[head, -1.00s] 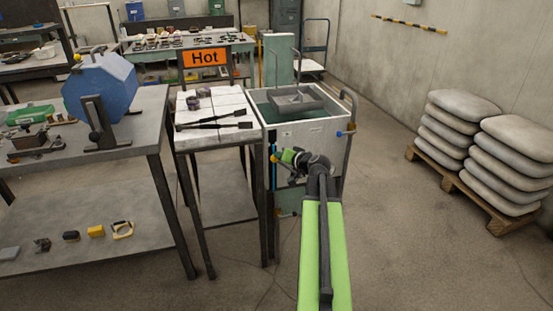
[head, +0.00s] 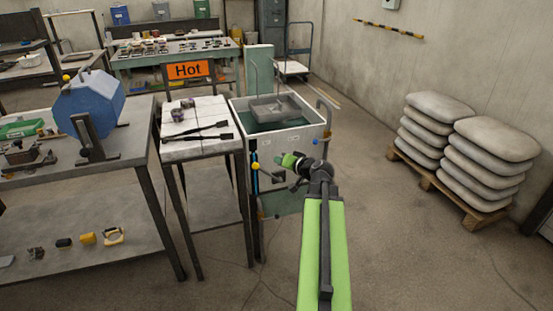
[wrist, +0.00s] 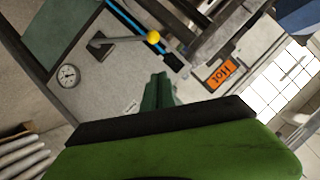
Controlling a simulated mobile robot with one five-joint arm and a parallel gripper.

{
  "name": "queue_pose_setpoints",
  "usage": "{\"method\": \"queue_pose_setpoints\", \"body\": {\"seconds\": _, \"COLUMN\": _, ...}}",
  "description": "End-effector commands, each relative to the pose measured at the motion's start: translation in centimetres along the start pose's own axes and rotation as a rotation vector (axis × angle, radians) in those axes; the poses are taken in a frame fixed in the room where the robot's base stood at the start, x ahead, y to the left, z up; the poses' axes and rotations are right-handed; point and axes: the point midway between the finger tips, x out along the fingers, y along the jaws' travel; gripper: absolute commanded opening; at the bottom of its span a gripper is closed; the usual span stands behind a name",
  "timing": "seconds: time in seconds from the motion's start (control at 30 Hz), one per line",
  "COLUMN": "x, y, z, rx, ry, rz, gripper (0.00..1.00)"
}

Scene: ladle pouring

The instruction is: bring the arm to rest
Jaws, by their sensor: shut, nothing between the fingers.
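My arm, with its green link, reaches forward in the head view. My gripper (head: 285,159) has a green tip and is held in front of the white tank, apart from the table tops. In the wrist view the gripper's dark green fingers (wrist: 158,92) are together with nothing between them. The front of the white tank (wrist: 85,85), with a round gauge (wrist: 68,75) and a yellow-knobbed lever (wrist: 153,37), lies beyond them.
The white tank (head: 282,147) holds a grey tray (head: 276,107). Left of it stands a white-tiled table with tongs (head: 200,132) and an orange Hot sign (head: 191,70). A blue drum (head: 88,103) stands on the left bench. Stacked sacks (head: 435,130) are at right. Floor between is free.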

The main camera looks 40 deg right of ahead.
Motion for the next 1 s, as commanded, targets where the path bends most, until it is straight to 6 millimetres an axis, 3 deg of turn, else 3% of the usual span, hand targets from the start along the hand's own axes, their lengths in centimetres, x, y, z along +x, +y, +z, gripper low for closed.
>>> {"method": "queue_pose_setpoints", "body": {"seconds": 0.47, "x": 0.5, "y": -1.1, "z": 0.7, "rx": -0.006, "ry": -0.009, "rz": -0.012, "gripper": 0.00}}
{"method": "queue_pose_setpoints", "body": {"seconds": 0.57, "x": 1.5, "y": -3.0, "z": 1.6, "rx": -0.017, "ry": -0.026, "rz": -0.035, "gripper": 0.00}}
{"method": "queue_pose_setpoints", "body": {"seconds": 0.67, "x": 3.9, "y": -8.1, "z": 4.3, "rx": -0.049, "ry": -0.075, "rz": -0.099, "gripper": 0.00}}
{"method": "queue_pose_setpoints", "body": {"seconds": 0.77, "x": 6.4, "y": -15.3, "z": 8.8, "rx": -0.104, "ry": -0.147, "rz": -0.181, "gripper": 0.00}}
{"method": "queue_pose_setpoints", "body": {"seconds": 0.9, "x": 7.9, "y": -24.2, "z": 17.4, "rx": -0.249, "ry": -0.305, "rz": -0.265, "gripper": 0.00}}
{"method": "queue_pose_setpoints", "body": {"seconds": 1.0, "x": 7.4, "y": -29.0, "z": 24.3, "rx": -0.360, "ry": -0.448, "rz": -0.303, "gripper": 0.00}}
